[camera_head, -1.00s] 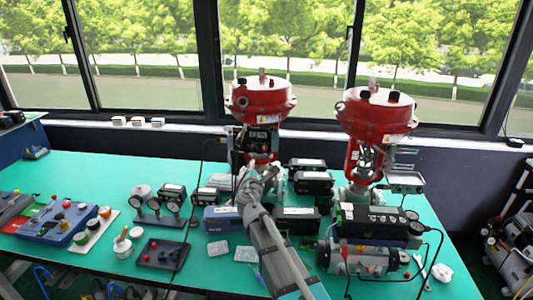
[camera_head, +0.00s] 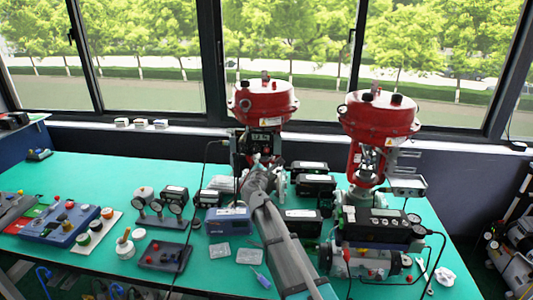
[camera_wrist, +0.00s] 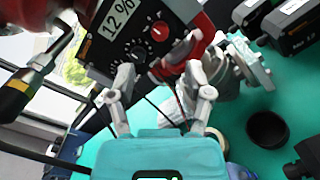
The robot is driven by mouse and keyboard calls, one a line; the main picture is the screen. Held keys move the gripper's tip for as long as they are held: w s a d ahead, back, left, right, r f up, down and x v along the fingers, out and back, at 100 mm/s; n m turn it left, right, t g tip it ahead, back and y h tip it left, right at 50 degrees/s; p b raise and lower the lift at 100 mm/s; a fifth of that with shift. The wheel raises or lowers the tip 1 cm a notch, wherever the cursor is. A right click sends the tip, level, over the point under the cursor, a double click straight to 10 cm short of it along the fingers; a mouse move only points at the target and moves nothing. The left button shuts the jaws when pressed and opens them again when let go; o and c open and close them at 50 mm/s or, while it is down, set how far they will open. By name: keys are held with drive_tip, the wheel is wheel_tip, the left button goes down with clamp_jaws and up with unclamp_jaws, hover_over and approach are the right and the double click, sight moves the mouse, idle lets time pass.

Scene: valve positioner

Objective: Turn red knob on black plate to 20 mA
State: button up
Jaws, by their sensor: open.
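A black plate (camera_wrist: 108,50) with a white "12 %" display (camera_wrist: 117,18) fills the upper middle of the wrist view and appears tilted there. A small red knob (camera_wrist: 159,30) with white marks around it sits on the plate. A second, dark knob (camera_wrist: 137,54) is lower left of it. My gripper (camera_wrist: 158,74) is open, its two fingers apart below the knobs in the picture. A red part shows between and beyond the fingertips; contact cannot be told. In the head view the plate (camera_head: 264,136) is on the left red valve, with my gripper (camera_head: 262,172) below it.
The left red actuator (camera_head: 264,101) and right red actuator (camera_head: 379,113) stand upright on the green table (camera_head: 100,172). Black boxes (camera_head: 315,186) crowd the right of my arm. A blue box (camera_head: 227,221) lies left of it. A black cup (camera_wrist: 268,130) is at right in the wrist view.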

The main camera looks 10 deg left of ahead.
sight(266, 151)
drive_tip(key=w, duration=0.7)
drive_tip(key=shift+w+d, duration=0.1)
drive_tip(key=shift+w, duration=0.3)
clamp_jaws()
